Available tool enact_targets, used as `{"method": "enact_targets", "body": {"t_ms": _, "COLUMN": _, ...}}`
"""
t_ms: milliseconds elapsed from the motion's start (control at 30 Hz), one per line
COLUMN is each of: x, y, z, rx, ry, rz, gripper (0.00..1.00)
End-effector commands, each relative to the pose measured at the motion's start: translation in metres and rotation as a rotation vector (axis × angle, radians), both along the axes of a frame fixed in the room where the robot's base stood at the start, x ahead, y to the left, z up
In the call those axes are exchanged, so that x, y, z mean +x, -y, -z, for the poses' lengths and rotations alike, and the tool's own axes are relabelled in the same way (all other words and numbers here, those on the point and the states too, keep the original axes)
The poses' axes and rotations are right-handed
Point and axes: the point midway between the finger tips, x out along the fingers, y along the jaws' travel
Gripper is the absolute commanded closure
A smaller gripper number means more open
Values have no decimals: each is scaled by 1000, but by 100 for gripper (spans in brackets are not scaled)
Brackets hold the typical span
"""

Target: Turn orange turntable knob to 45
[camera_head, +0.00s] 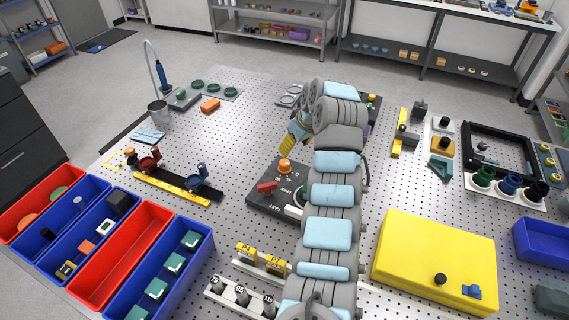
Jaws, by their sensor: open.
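An orange knob (285,167) stands on top of a dark control box (262,203) near the middle of the bench. White lettering, partly readable as "FAST", is on the box face. My gripper (288,148) hangs just above and behind the knob, pointing down and to the left. It is apart from the knob as far as I can see, and holds nothing visible. Its fingers are small and partly hidden by my wrist, but it is open. My arm covers the right part of the box. The knob's pointer and any 45 mark are too small to read.
A red switch (267,186) sits beside the knob. A yellow case (435,262) is right of my arm. Red and blue bins (128,258) line the left front. A yellow-and-black rail (178,189) lies left of the box. Perforated bench between them is clear.

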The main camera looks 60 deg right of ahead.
Motion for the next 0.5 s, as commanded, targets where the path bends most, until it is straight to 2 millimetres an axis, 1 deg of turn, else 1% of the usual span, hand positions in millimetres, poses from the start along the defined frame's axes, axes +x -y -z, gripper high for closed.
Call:
{"method": "enact_targets", "body": {"t_ms": 33, "x": 2, "y": 1, "z": 10, "rx": 4, "ry": -3, "rz": 0, "gripper": 35}}
{"method": "enact_targets", "body": {"t_ms": 200, "x": 14, "y": 5, "z": 37, "rx": 2, "ry": -2, "rz": 0, "gripper": 35}}
{"method": "enact_targets", "body": {"t_ms": 500, "x": 29, "y": 12, "z": 77, "rx": 0, "ry": 1, "rz": 2, "gripper": 35}}
